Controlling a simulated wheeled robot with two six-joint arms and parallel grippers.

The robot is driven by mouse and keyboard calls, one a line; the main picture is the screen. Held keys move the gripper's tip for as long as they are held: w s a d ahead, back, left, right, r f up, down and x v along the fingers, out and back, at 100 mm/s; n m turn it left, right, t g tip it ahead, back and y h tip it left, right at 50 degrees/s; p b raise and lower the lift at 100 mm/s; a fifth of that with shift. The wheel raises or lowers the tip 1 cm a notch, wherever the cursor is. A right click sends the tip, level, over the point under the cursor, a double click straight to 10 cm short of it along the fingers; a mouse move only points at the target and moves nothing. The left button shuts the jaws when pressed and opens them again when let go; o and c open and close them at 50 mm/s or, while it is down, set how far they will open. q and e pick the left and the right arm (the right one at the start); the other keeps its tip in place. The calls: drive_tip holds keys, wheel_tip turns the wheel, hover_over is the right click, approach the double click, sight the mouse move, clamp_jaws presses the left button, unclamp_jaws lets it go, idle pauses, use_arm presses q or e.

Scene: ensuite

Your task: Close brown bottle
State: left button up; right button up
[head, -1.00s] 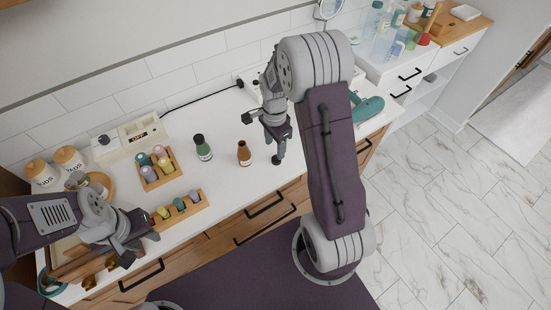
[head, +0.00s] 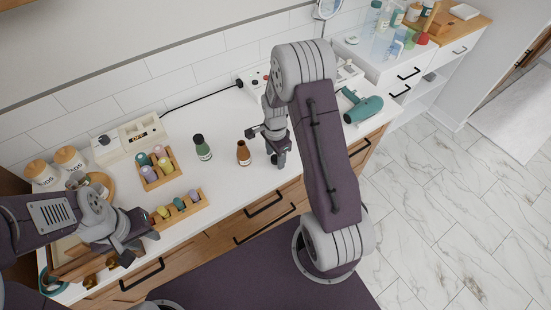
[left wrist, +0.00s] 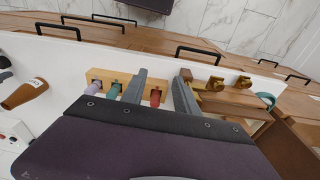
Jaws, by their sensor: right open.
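The brown bottle (head: 243,153) stands upright on the white counter (head: 225,185) with a pale label on its body. It also shows in the left wrist view (left wrist: 25,95), at the left edge. I cannot tell whether a cap sits on its neck. My right gripper (head: 263,147) is open and empty just right of the bottle, apart from it. My left gripper (head: 138,240) is over the counter's front left, far from the bottle. In the left wrist view its two fingers stand apart, above a wooden rack (left wrist: 125,77), with nothing held.
Wooden racks of coloured bottles (head: 178,207) lie further left, by a white appliance (head: 130,139) and jars (head: 68,158). A teal hair dryer (head: 362,107) lies right of my right arm. The counter front of the bottles is clear.

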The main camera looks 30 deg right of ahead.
clamp_jaws()
drive_tip(key=shift+r, duration=0.2)
drive_tip(key=shift+r, duration=0.25)
drive_tip(key=r, duration=0.2)
drive_tip(key=d+r, duration=0.1)
drive_tip(key=r, duration=0.1)
drive_tip(key=shift+s, duration=0.3)
drive_tip(key=s+d+r+b, duration=0.1)
drive_tip(key=s+d+r, duration=0.4)
drive_tip(key=d, duration=0.4)
drive_tip(key=shift+s+r, duration=0.3)
drive_tip(key=shift+r, duration=0.3)
